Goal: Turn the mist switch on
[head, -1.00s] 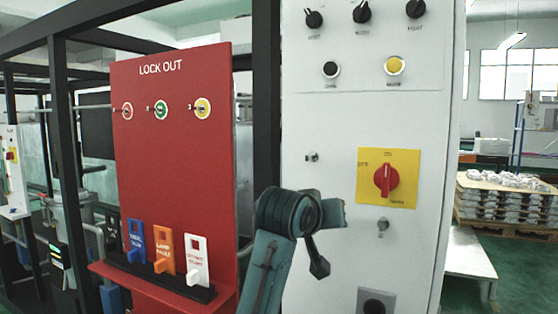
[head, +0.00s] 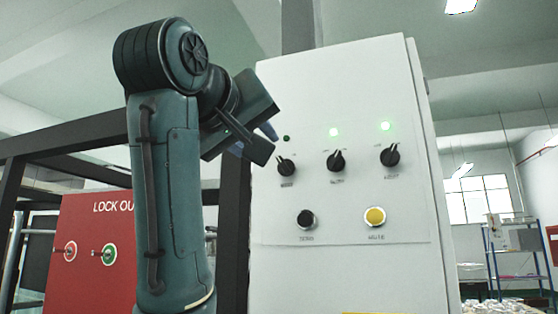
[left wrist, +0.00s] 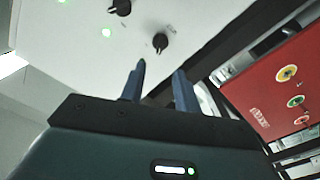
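Three black rotary switches sit in a row on the white panel (head: 340,215): left (head: 286,167), middle (head: 336,161) and right (head: 390,156). Their small labels are hard to read. The left switch's pointer tilts up-left, and the lamp (head: 286,138) above it is dark. The lamps above the middle (head: 333,132) and right (head: 385,126) switches glow green. My left gripper (head: 257,142) is at the panel's upper left, close to the left switch. In the left wrist view, its fingers (left wrist: 160,78) are apart and empty, with the left switch (left wrist: 160,42) beyond them. My right gripper is not shown.
A black push button (head: 306,219) and a yellow one (head: 374,217) sit below the switches. The red lock-out board (head: 85,285) stands left of the panel, with dark frame bars (head: 75,143) around it. The space right of the panel looks free nearby.

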